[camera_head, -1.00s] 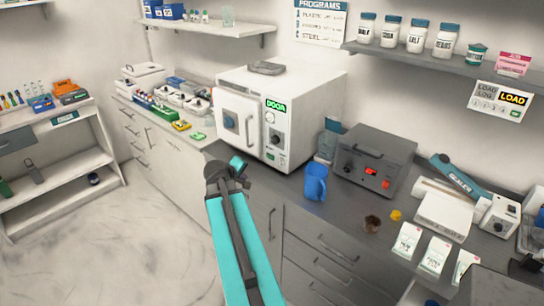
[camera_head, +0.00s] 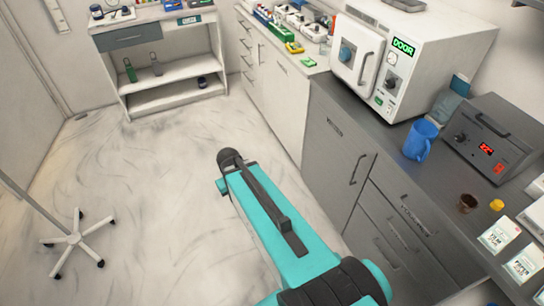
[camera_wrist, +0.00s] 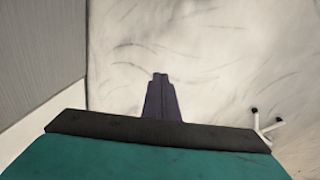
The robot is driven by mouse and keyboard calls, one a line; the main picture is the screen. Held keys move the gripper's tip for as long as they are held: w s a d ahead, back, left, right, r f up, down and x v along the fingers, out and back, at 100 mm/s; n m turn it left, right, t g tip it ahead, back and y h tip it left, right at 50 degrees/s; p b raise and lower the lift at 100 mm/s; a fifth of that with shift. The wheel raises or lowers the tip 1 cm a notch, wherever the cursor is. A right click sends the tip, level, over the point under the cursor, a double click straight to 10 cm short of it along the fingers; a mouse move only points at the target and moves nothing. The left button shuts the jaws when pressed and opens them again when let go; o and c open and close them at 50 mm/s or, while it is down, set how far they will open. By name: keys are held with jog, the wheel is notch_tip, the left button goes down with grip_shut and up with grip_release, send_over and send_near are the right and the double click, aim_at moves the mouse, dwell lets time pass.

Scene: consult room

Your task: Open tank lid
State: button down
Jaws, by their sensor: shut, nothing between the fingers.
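A dark grey box with a red display (camera_head: 490,137), which looks like the tank unit, stands on the grey counter at the right of the head view. In the head view my arm is over the floor left of the counter, well away from the box, and the fingers cannot be made out. The wrist view does not show the box.
A blue jug (camera_head: 420,139), a brown cup (camera_head: 467,203) and a yellow piece (camera_head: 496,204) stand near the box. A white steriliser (camera_head: 402,62) is behind the jug. A wheeled stand (camera_head: 76,239) is at lower left. The middle floor is clear.

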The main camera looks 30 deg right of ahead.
jog(key=s+a+f+g+y+b, duration=0.1)
jog(key=s+a+f+g+b, duration=0.1)
jog(key=s+a+f, duration=0.35)
jog(key=s+a+f+g+b, duration=0.1)
jog(key=s+a+f, duration=0.1)
jog(key=s+f, duration=0.5)
jog(key=s+f+g+b, duration=0.3)
jog(key=s+f+b, duration=0.2)
jog(key=s+f, duration=0.9)
jog(key=shift+s+a+f+n, duration=0.2)
jog(key=shift+s+a+n, duration=0.15)
jog(key=shift+a, duration=0.1)
